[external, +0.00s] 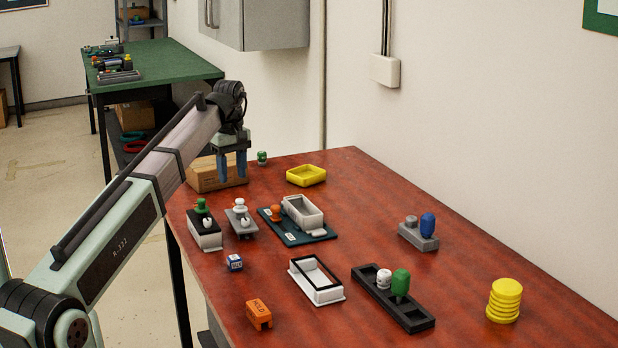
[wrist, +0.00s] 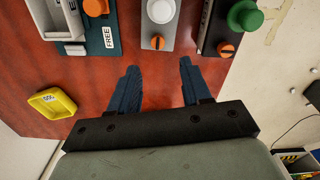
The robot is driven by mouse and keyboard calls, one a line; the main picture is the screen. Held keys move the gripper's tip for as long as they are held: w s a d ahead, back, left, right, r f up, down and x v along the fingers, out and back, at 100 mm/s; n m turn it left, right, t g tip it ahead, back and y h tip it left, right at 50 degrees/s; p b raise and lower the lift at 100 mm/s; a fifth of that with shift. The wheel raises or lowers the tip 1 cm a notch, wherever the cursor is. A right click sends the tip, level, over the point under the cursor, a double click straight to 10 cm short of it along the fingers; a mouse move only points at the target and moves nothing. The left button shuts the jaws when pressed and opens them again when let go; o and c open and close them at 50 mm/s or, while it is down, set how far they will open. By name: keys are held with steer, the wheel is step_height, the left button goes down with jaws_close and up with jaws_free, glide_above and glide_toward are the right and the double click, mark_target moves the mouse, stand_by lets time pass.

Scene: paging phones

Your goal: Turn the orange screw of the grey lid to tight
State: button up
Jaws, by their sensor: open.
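The grey lid (external: 236,228) lies near the left edge of the table and carries a white knob; it also shows at the top of the wrist view (wrist: 153,28). Its small orange screw (wrist: 157,42) has a dark slot and sits at the lid end nearest my gripper, below the white knob (wrist: 161,10). In the external view I cannot make out this screw. My gripper (external: 232,180) is open and empty, its blue fingers pointing down above the table. In the wrist view my gripper (wrist: 159,65) is just short of the screw, with the fingers spread to either side, not touching it.
A black lid with a green knob (external: 201,204) and its own orange screw (wrist: 226,48) stands beside the grey lid. On the other side is a dark teal plate (wrist: 105,45) marked FREE, with an orange knob (wrist: 95,7). A yellow tray (external: 306,175) stands farther back.

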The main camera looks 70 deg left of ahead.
step_height(320, 180, up, 6)
steer(key=w+d+f+m+t+y, duration=0.1)
steer(key=w+d+f, duration=0.1)
steer(key=w+d, duration=0.7)
steer(key=w+d+f+m+t+y, duration=0.1)
steer(key=w+d+f+m+t, duration=0.1)
steer(key=w+d, duration=0.8)
steer(key=shift+w, duration=1.15)
steer(key=shift+d, duration=0.1)
